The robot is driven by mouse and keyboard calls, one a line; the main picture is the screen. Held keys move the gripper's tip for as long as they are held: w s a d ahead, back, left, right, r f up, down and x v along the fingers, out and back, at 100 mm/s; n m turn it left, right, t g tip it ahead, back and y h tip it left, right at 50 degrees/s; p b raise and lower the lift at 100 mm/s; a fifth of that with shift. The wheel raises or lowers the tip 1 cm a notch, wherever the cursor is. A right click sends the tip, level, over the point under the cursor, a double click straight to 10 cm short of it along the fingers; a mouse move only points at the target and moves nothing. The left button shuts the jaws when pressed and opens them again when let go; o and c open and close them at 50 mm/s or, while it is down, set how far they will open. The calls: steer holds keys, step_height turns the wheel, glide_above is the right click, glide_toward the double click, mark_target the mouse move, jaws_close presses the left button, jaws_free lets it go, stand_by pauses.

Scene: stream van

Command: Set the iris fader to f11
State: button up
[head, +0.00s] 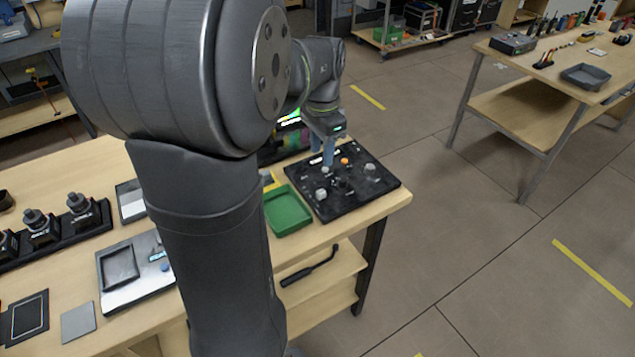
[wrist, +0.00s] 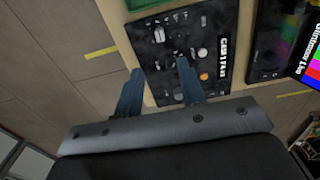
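A black control panel (head: 375,188) with several knobs lies at the right end of the wooden bench. It also shows in the wrist view (wrist: 218,65), with white lettering, a pale handle (wrist: 158,34) and small round controls. The scale marks are too small to read, and I cannot tell which control is the iris fader or its setting. An orange knob (head: 345,160) and a grey knob (head: 321,194) stand on the panel.
A green tray (head: 287,212) sits left of the panel. A lit colour screen (wrist: 312,50) stands beside it in the wrist view. Further left on the bench are a dark block with several knobs (head: 45,232) and a grey device (head: 140,285). Open floor lies right of the bench.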

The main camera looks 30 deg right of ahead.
mark_target(321, 191)
step_height(321, 191, down, 13)
steer(key=shift+r, duration=0.2)
jaws_close()
